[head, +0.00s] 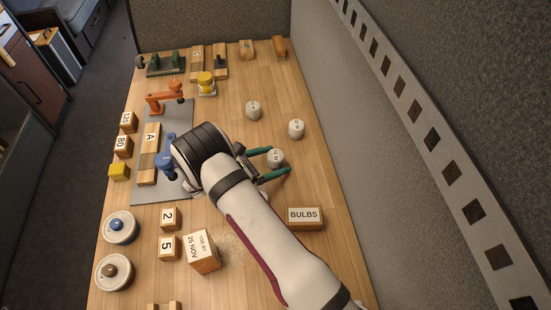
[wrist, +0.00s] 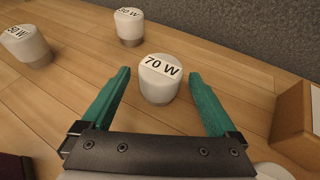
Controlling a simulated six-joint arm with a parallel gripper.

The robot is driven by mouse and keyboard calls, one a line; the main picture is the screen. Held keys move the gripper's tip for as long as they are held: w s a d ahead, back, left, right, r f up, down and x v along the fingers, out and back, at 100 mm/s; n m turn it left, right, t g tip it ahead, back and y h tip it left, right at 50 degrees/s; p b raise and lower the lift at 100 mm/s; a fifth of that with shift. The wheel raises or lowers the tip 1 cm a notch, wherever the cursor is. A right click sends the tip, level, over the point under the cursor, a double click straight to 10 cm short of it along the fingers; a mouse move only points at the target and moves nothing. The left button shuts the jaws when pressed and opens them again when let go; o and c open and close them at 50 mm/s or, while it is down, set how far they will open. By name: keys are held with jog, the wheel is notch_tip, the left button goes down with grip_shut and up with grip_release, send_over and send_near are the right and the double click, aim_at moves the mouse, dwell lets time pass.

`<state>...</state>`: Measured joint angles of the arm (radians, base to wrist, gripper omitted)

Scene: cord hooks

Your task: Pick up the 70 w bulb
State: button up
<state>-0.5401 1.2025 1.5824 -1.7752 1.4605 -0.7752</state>
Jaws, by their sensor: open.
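The 70 W bulb (wrist: 159,82) is a short white cylinder with a grey lower band and its label on top. It stands upright on the wooden table. In the head view the bulb (head: 275,158) shows between the green fingers. My gripper (wrist: 160,90) is open, with one green finger to each side of the bulb and gaps on both sides. In the head view my gripper (head: 280,160) is at the right middle of the table. Two similar bulbs stand apart from it, one (wrist: 128,26) behind and one (wrist: 26,45) to the left in the wrist view.
A wooden block marked BULBS (head: 305,218) stands near the gripper, below it in the head view. A grey wall (head: 345,150) runs along the table's right side. Orange (head: 165,97) and blue clamp-like pieces stand on a grey mat (head: 180,118) at left.

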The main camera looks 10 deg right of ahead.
jog(key=shift+w+d+f, duration=0.25)
jog(key=shift+d, duration=0.3)
grip_shut()
jog(key=shift+r, duration=0.15)
